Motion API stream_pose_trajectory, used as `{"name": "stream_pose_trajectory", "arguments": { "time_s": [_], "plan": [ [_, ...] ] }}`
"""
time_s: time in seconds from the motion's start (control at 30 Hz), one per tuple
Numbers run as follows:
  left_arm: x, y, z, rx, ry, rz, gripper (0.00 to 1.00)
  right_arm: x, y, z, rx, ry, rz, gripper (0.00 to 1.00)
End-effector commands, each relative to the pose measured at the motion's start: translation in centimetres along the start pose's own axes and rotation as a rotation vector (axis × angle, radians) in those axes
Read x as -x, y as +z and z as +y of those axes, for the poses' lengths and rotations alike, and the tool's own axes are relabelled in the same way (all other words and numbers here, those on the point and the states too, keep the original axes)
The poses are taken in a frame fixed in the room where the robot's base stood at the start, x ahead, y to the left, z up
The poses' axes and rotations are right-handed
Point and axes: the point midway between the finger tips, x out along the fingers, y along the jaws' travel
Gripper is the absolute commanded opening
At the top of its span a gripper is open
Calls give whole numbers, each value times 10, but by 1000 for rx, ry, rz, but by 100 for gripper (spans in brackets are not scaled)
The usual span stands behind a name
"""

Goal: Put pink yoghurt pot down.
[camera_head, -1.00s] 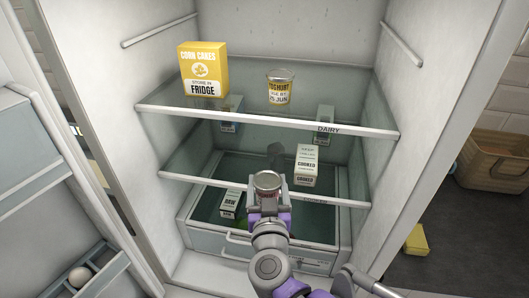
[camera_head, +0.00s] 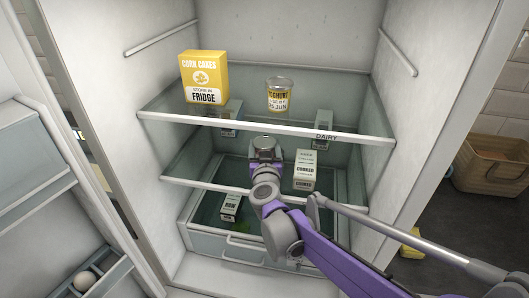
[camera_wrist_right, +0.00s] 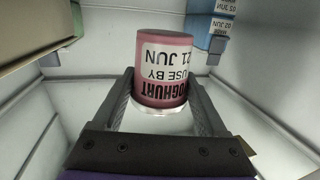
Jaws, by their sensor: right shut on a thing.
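The pink yoghurt pot (camera_wrist_right: 163,66) is between the fingers of my right gripper (camera_wrist_right: 160,82) in the right wrist view. Its white label reads use by 21 Jun and appears upside down. In the head view the right gripper (camera_head: 265,158) reaches into the fridge, below the top glass shelf and over the middle glass shelf. I cannot tell whether the pot touches the shelf. My left gripper is out of view.
A white carton marked cooked (camera_head: 306,168) stands right of the gripper, on the middle shelf (camera_head: 335,203).

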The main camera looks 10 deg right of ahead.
Motion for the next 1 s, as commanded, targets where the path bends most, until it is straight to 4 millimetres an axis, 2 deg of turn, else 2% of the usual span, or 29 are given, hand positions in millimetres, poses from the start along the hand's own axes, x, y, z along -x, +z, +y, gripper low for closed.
{"name": "stream_pose_trajectory", "arguments": {
  "time_s": [0.1,0.2,0.63,0.67,0.77,1.0],
  "plan": [
    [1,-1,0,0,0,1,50,-1,17,0,0,0,0,10],
    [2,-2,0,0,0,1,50,-1,25,0,0,1,0,10],
    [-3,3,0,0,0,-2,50,-1,32,0,1,1,-1,10],
    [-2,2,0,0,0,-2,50,-1,31,0,0,1,0,81],
    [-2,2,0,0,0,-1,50,-1,30,0,0,1,0,99],
    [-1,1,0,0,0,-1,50,-1,30,0,0,1,0,100]
  ]
}}
